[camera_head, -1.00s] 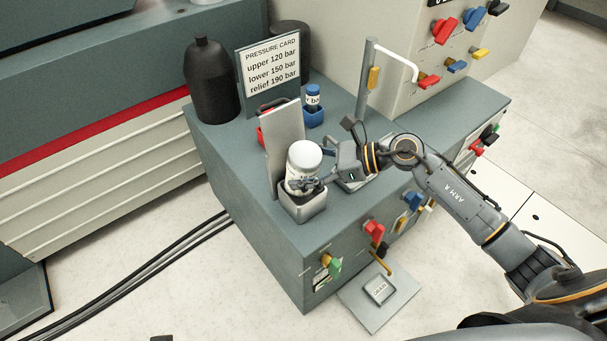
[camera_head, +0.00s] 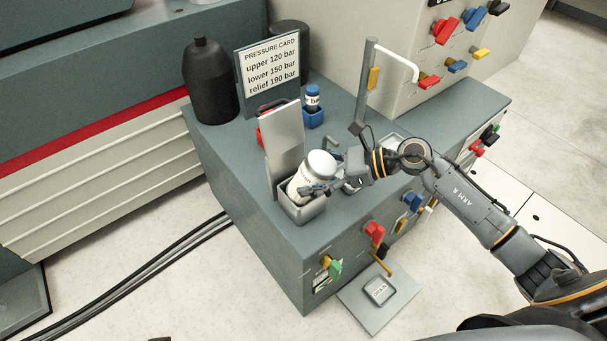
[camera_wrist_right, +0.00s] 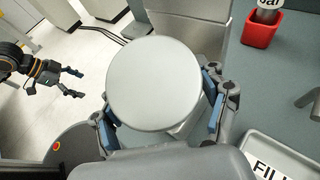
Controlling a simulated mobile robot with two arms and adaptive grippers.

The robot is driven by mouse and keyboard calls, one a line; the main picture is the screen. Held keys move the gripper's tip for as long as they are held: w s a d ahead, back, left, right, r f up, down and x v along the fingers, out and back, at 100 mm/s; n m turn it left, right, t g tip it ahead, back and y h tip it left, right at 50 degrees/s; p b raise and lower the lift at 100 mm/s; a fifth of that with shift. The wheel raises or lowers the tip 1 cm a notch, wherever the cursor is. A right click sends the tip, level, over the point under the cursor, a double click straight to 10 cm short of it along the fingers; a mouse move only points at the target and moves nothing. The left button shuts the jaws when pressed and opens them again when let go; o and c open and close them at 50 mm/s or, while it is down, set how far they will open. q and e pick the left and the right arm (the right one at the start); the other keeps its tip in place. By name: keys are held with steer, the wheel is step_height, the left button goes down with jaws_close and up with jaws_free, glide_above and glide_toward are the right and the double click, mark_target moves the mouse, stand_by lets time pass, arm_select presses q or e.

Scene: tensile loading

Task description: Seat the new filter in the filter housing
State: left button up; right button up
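The filter is a white cylinder with a pale round cap (camera_head: 320,164). In the head view it leans with its top to the right, and its lower end is in or over the mouth of the grey square housing (camera_head: 305,212), which has a tall plate behind it. The box hides the lower end, so I cannot tell how deep it is. My right gripper (camera_head: 318,188) is shut on the filter. In the right wrist view the cap (camera_wrist_right: 153,83) fills the space between the blue-padded fingers. My left gripper (camera_wrist_right: 75,85) shows open and empty at the left there.
A grey tray (camera_wrist_right: 283,150) with a partly hidden label lies beside the housing. A red holder (camera_wrist_right: 262,29) and a blue holder (camera_head: 313,118) stand behind, near the pressure card (camera_head: 270,65). A post with a white handle (camera_head: 398,65) rises at the back right. Coloured valves line the bench front.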

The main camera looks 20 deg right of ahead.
mark_target(336, 171)
steer(key=v, duration=0.9)
steer(key=shift+s+d+r, duration=0.15)
steer(key=shift+d, duration=0.05)
steer(key=shift+s+d+r, duration=0.1)
steer(key=shift+d+r, duration=0.1)
steer(key=shift+d, duration=0.1)
